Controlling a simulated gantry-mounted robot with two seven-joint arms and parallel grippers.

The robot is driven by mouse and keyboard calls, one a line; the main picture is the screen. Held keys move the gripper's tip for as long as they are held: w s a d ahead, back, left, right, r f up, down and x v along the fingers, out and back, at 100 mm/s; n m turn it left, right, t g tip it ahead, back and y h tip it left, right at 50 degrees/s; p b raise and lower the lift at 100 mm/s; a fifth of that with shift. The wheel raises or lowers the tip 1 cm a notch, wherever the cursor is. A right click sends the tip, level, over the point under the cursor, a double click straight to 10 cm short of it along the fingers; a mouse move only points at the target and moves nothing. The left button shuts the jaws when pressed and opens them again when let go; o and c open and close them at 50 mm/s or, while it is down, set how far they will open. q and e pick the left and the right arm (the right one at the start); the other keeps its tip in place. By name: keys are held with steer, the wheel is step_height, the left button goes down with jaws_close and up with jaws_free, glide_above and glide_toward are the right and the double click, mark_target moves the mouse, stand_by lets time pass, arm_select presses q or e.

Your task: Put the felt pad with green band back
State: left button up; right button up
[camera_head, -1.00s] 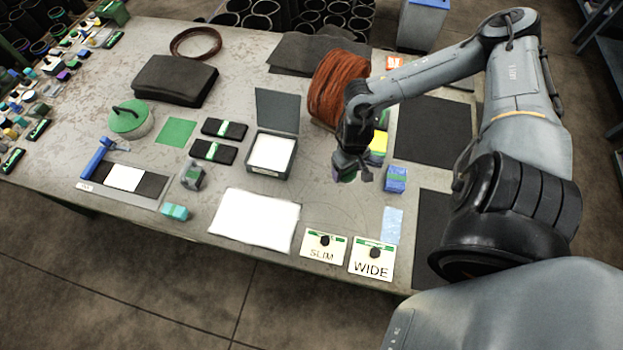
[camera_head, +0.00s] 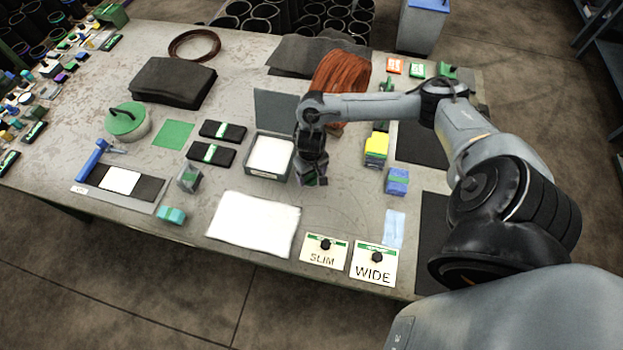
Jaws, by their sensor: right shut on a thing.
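My right gripper (camera_head: 312,180) points down just right of the open grey box (camera_head: 284,172), above the table. It is shut on a small dark thing with a bit of green showing (camera_head: 322,181), mostly hidden by the fingers; I cannot tell for sure that it is the felt pad with green band. A grey block with a green band (camera_head: 188,178) stands nearer the front. The box holds a white sheet or pad, and its lid stands up behind. My left gripper is not in view.
A white mat (camera_head: 254,224) lies in front of the box, with SLIM (camera_head: 323,252) and WIDE (camera_head: 373,263) signs to its right. Yellow (camera_head: 376,147) and blue (camera_head: 397,181) blocks stand right of the gripper. An orange-brown coil (camera_head: 342,72) is behind the arm.

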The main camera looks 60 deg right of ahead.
mark_target(311, 180)
step_height(311, 180, down, 3)
steer(key=shift+f+b, duration=0.2)
steer(key=shift+b, duration=0.15)
steer(key=o, duration=0.9)
